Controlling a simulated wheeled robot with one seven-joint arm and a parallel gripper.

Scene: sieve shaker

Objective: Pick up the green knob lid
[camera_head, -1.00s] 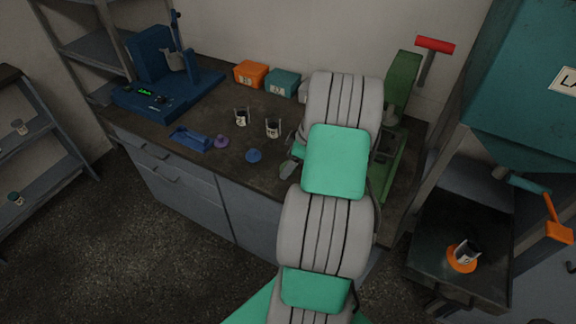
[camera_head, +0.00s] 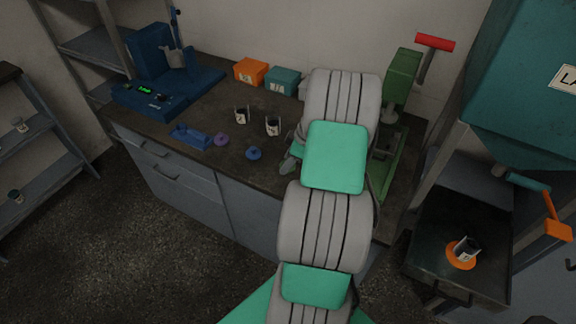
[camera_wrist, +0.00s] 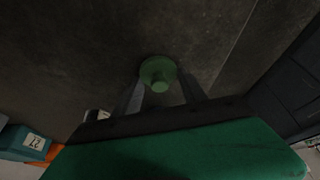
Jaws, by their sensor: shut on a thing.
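The green knob lid (camera_wrist: 158,73) shows in the wrist view, a round green disc with a small knob. It sits between the two fingers of my gripper (camera_wrist: 162,90), which are shut on it. Dark worktop lies behind the lid. In the head view my gripper (camera_head: 288,163) shows only in part, low over the right part of the bench, left of my arm. The green lid cannot be made out there. The wrist view does not clearly show whether the lid touches the worktop.
On the dark bench (camera_head: 215,163) are a blue lid (camera_head: 253,153), a purple lid (camera_head: 221,139), a blue holder (camera_head: 190,136) and two labelled cups (camera_head: 241,116). An orange box (camera_head: 250,71) and a teal box (camera_head: 283,80) stand behind. A green press (camera_head: 403,85) stands right of my arm.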

